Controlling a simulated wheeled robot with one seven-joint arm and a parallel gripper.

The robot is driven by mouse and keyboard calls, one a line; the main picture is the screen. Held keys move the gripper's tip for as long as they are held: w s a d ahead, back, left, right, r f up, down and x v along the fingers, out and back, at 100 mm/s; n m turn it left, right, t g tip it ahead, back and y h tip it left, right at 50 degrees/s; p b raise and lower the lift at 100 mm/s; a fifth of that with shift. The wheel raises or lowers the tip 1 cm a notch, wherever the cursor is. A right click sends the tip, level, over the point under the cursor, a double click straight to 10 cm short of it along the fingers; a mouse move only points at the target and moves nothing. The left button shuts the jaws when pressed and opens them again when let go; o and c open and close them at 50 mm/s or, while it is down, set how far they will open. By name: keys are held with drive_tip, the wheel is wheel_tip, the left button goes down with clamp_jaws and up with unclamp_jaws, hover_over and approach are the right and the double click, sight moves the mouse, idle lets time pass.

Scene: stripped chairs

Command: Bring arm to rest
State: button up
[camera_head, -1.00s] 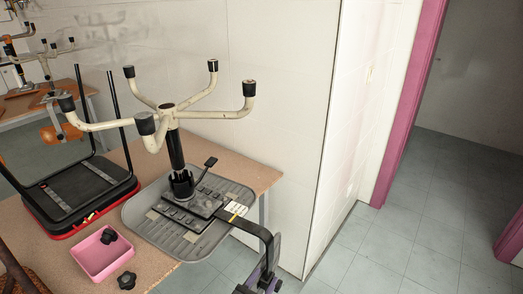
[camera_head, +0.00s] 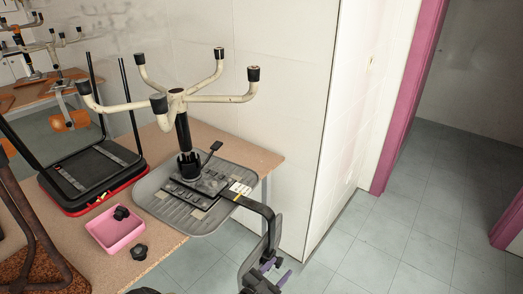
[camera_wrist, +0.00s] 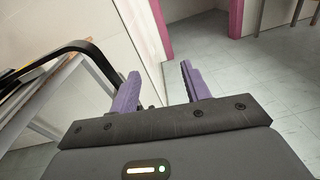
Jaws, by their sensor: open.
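My gripper (camera_head: 276,271) is at the bottom middle of the head view, off the table's right end and just below the bent black bar of the upturned chair (camera_head: 190,180). In the wrist view its two purple fingers (camera_wrist: 160,88) stand apart with nothing between them. The bent black bar (camera_wrist: 50,52) passes left of the fingers in that view. The upturned chair has a grey ribbed seat on the table and a cream star base with black-capped feet pointing up. Whether my gripper touches the chair's hanging back part cannot be told.
A pink tray (camera_head: 131,236) with a black knob (camera_head: 121,213) lies on the wooden table (camera_head: 230,149). Another black knob (camera_head: 139,251) lies beside it. The tiled floor (camera_head: 400,230) at right is clear.

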drive_tip(key=s+d+r+m+g+y+p, duration=0.35)
drive_tip(key=s+d+r+m+g, duration=0.65)
drive_tip(key=m+g, duration=0.45)
wheel_tip(320, 180, up, 19)
drive_tip(key=s+m+t+y+p, duration=0.2)
drive_tip(key=m+t+y+p, duration=0.2)
drive_tip(key=m+y, duration=0.3)
drive_tip(key=m, duration=0.5)
drive_tip(key=shift+s+d+y, duration=0.2)
drive_tip(key=shift+d+y, duration=0.05)
drive_tip(key=shift+y, duration=0.1)
drive_tip(key=shift+f, duration=0.1)
